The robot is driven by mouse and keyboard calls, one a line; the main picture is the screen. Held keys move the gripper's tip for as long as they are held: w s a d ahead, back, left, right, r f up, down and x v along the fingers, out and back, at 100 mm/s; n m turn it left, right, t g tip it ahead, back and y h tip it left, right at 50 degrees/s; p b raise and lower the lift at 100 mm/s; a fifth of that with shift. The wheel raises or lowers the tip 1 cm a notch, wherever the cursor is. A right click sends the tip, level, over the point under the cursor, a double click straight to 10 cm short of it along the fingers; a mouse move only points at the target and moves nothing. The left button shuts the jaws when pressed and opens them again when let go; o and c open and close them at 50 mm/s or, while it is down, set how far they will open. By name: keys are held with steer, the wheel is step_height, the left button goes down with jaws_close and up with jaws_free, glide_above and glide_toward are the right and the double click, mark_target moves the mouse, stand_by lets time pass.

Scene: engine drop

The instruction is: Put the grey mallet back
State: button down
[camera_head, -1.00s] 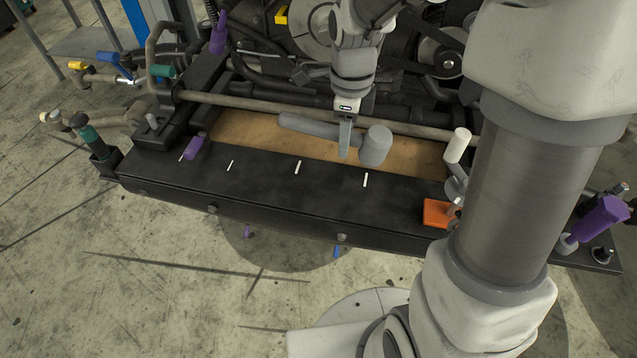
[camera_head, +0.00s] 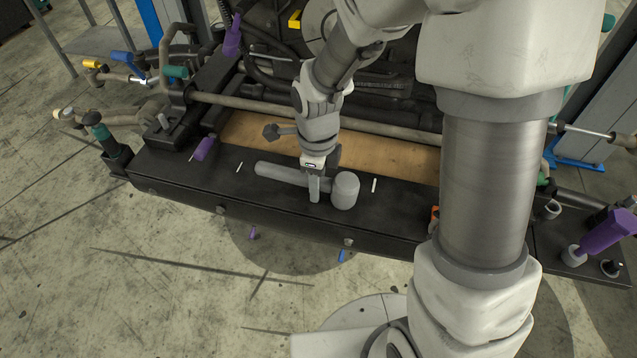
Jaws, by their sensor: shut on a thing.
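The grey mallet (camera_head: 345,190) has a thick cylindrical head and a pale grey handle (camera_head: 280,174) pointing left. My gripper (camera_head: 314,190) is shut on the mallet's handle close to the head. The mallet is over the black front ledge (camera_head: 200,180), at its middle; I cannot tell whether it touches the ledge or hangs just above it. The gripper's far finger is hidden. White marks lie on the ledge on either side of the mallet, at the left (camera_head: 239,167) and at the right (camera_head: 374,185).
Behind the ledge is a tan wooden board (camera_head: 400,160) with a pipe (camera_head: 260,106) running above it. A purple handle (camera_head: 204,148) lies on the ledge's left end. An orange object (camera_head: 435,215) is mostly hidden behind my arm. Engine parts fill the back.

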steer(key=c, duration=0.5)
jaws_free()
steer(key=shift+s+d+f, duration=0.1)
steer(key=shift+d+f, duration=0.05)
steer(key=shift+d, duration=0.05)
steer(key=shift+c, duration=0.2)
steer(key=shift+f, duration=0.15)
step_height(320, 180, up, 16)
steer(key=r, duration=0.1)
steer(key=s+d+r+n+t, duration=0.2)
steer(key=s+d+n, duration=0.3)
steer(key=n, duration=0.6)
steer(key=s+d+r+n+t, duration=0.3)
steer(key=s+n, duration=0.4)
steer(key=n, duration=0.4)
steer(key=shift+d+r+t, duration=0.3)
steer(key=shift+d+r, duration=0.25)
steer(key=shift+d, duration=0.6)
